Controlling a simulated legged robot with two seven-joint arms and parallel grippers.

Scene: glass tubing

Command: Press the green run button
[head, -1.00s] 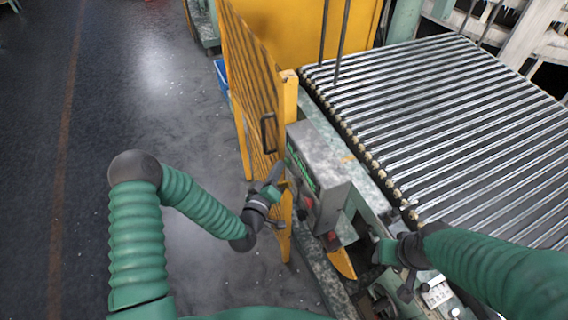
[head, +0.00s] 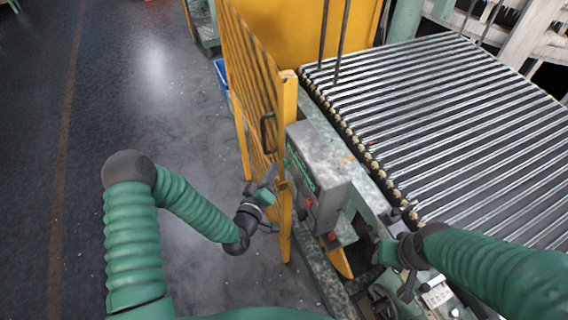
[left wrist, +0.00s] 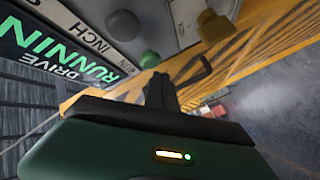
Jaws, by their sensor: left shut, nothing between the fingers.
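The green button (left wrist: 150,59) shows in the left wrist view on a grey panel, beside a dark grey button (left wrist: 123,25) and a yellow button (left wrist: 212,26). A display with the words "DRIVE RUNNING" (left wrist: 75,58) is at left. In the head view the control box (head: 318,160) stands at the conveyor's edge; I cannot make out the green button there. My left gripper (head: 270,178) is shut and empty, left of the box with a gap. Its dark fingers (left wrist: 160,90) appear below the green button. My right gripper (head: 384,252) is low beside the conveyor frame; its jaws are unclear.
A yellow mesh guard (head: 255,75) with a post (head: 288,110) and black handle (head: 267,132) stands close to my left gripper. The roller conveyor (head: 440,110) fills the right side. Open floor (head: 150,100) lies to the left.

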